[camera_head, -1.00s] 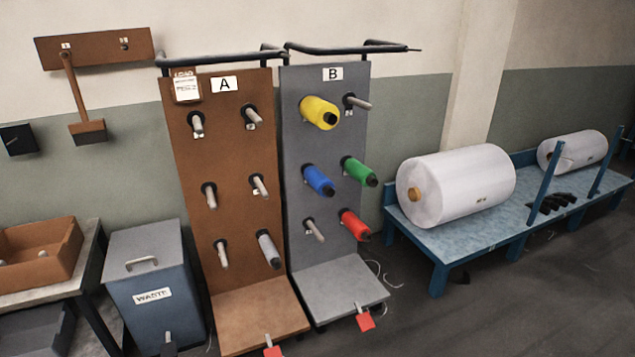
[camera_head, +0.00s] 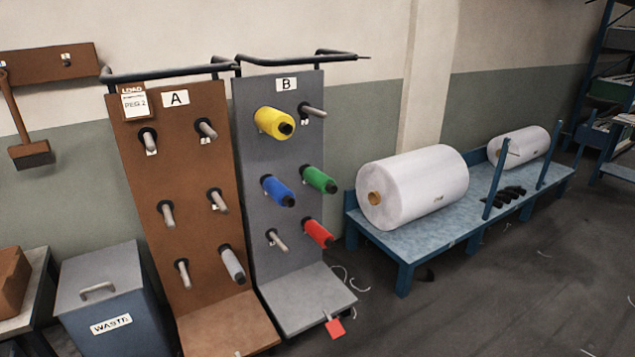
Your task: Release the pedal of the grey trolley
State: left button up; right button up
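The grey trolley (camera_head: 292,155), labelled B, stands upright beside the brown trolley (camera_head: 183,235), labelled A. Its red pedal (camera_head: 335,328) sticks out at the front edge of its grey base, near the floor. I cannot tell from here whether the pedal is pressed down or up. The grey trolley carries a yellow spool (camera_head: 273,122), a blue spool (camera_head: 278,190), a green spool (camera_head: 319,180) and a red spool (camera_head: 318,233) on its pegs. Two of its pegs are bare. Neither of my grippers shows in this view.
A blue waste bin (camera_head: 112,300) stands left of the brown trolley, with a table at the far left. A low blue bench (camera_head: 405,240) with large white rolls (camera_head: 415,187) stands to the right. The floor in front of the bench is mostly clear.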

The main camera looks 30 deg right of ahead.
aim_at(335, 328)
jog(key=z, duration=1.15)
jog(key=i+l+u, duration=0.2)
jog(key=i+l, duration=0.15)
jog(key=i, duration=0.2)
jog(key=i+l+u, duration=0.15)
jog(key=i+l, duration=0.25)
jog(key=i, duration=0.2)
